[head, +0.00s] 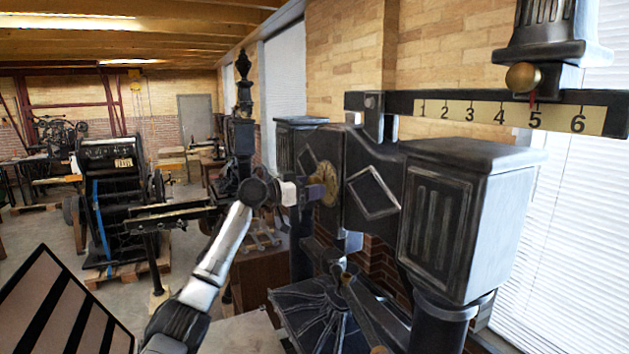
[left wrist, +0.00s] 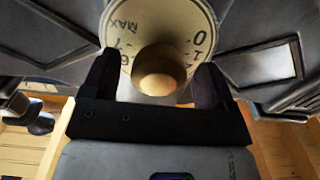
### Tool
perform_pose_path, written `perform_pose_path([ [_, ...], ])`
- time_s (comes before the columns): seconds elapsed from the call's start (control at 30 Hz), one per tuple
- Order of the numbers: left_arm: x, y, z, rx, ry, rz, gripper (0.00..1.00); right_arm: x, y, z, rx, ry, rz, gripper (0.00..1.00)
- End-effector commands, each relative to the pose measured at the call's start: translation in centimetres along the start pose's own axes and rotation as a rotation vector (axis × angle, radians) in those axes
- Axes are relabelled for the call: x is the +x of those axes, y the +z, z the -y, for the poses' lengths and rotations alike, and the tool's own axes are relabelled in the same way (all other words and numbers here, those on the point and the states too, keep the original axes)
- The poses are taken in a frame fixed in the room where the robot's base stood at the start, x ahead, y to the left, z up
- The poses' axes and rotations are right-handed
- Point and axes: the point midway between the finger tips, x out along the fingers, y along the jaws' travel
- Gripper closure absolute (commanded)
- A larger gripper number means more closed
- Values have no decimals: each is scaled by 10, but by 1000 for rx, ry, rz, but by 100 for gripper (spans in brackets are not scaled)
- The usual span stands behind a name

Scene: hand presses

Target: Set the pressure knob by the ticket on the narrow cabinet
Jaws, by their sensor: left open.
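The pressure knob (left wrist: 160,72) is a round brass-coloured knob in the middle of a cream dial (left wrist: 188,18). The dial's readable marks include 0, 1, 6, 7 and MAX; the rest is hidden by the knob and fingers. In the head view the brass dial (head: 329,181) sits on the dark press body (head: 371,192). My left gripper (head: 314,193) is right at it. In the left wrist view its open fingers (left wrist: 156,82) stand on either side of the knob, with gaps visible. I cannot make out the ticket or a narrow cabinet. My right gripper is not in view.
A beam scale (head: 480,112) marked 1 to 6 runs across the upper right, with a brass ball (head: 523,77) and a red pointer near 5. A dark square column (head: 463,215) stands at right. Another press (head: 110,185) stands on a pallet at left.

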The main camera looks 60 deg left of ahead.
Motion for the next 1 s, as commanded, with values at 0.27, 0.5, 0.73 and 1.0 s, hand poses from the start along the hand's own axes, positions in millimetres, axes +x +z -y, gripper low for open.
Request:
perform_pose_path([
  [0.27,13,0,-1,1,0,0,20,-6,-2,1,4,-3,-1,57],
  [0.5,13,0,-1,1,0,0,20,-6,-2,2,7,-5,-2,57],
  [0.73,13,0,-1,0,1,0,39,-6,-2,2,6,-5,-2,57],
  [1.0,13,0,-1,0,0,0,65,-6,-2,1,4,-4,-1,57],
])
